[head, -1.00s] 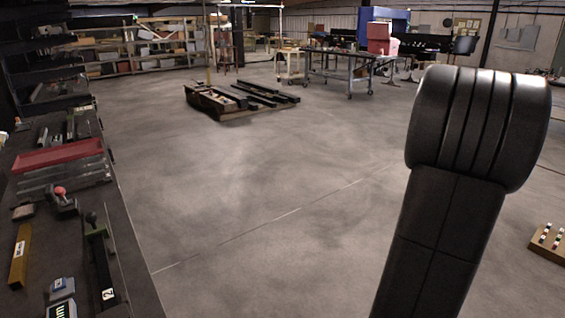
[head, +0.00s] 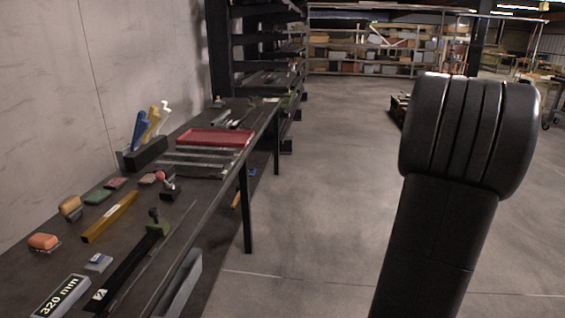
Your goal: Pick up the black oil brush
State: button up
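I cannot make out a thing that is clearly the black oil brush. Small tools lie on the dark workbench (head: 42,240) at the left. Among them are an orange-topped block (head: 43,241), a tan block (head: 70,208), a green block (head: 98,196) and a black tool with a red knob (head: 168,186). A long black gauge-like tool (head: 125,272) lies near the front edge. My own dark arm link stands upright at the right. My gripper is not in view.
A red tray (head: 213,138) lies farther back on the bench. A black holder (head: 146,152) with blue, yellow and white handles stands by the wall. A yellow bar (head: 110,217) and a "320 mm" block (head: 62,297) lie nearby. Open floor (head: 325,190) runs right of the bench.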

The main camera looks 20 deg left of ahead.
aim_at(168, 171)
jog(key=i+j+u, duration=0.15)
jog(key=i+u, duration=0.3)
jog(key=i+l+u, duration=0.1)
jog(key=i+u, duration=0.4)
jog(key=i, duration=0.15)
jog(key=i+l+u, duration=0.25)
jog(key=i+u, duration=0.45)
jog(key=u, duration=0.15)
jog(key=i+u, duration=0.2)
jog(key=u, duration=0.2)
jog(key=i+l+u, duration=0.1)
jog(key=i+u, duration=0.15)
jog(key=u, duration=0.2)
jog(key=i+l+u, duration=0.15)
jog(key=u, duration=0.25)
jog(key=i+l+u, duration=0.2)
jog(key=u, duration=0.2)
